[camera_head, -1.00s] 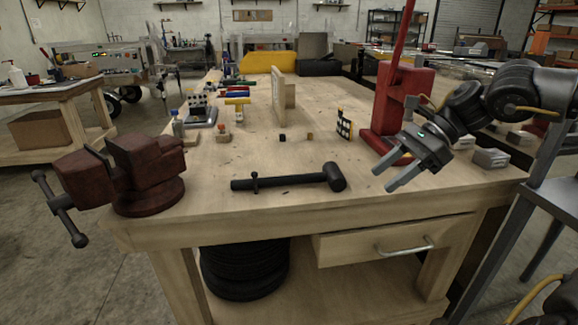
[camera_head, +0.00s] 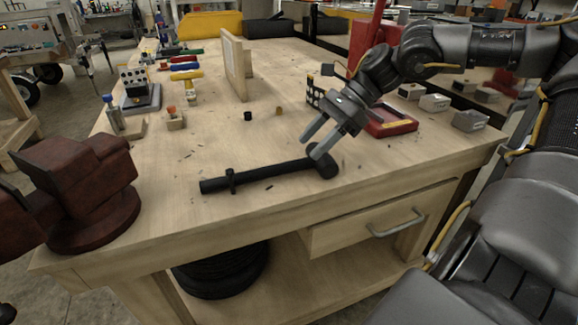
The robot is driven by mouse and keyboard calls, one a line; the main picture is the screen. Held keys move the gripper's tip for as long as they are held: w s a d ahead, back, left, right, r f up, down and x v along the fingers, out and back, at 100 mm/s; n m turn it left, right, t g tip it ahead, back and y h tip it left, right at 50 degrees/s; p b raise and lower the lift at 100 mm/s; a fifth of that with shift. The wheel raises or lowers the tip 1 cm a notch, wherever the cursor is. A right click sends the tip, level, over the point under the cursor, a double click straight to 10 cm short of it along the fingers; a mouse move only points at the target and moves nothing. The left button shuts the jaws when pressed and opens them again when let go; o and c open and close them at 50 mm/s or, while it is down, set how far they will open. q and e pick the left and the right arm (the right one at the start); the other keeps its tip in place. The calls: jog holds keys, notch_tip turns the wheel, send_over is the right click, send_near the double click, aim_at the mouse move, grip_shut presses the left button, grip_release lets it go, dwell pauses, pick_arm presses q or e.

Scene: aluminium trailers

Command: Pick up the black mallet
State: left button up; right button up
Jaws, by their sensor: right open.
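The black mallet (camera_head: 262,176) lies on the wooden workbench (camera_head: 200,222) near its front edge. Its handle points left and its head (camera_head: 322,162) is at the right end. My right gripper (camera_head: 312,148) is open, with its two grey fingers pointing down and left over the mallet head. Nothing is between the fingers that I can make out. My left gripper is not in view.
A dark red vise (camera_head: 95,190) stands at the bench's left corner. A red-based press (camera_head: 388,122) is behind my right gripper. A drawer (camera_head: 375,222) is under the front edge.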

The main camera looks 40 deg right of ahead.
aim_at(295, 161)
jog(key=shift+x, duration=3.1)
jog(key=shift+s+a+r, duration=0.1)
jog(key=shift+s, duration=0.05)
grip_shut()
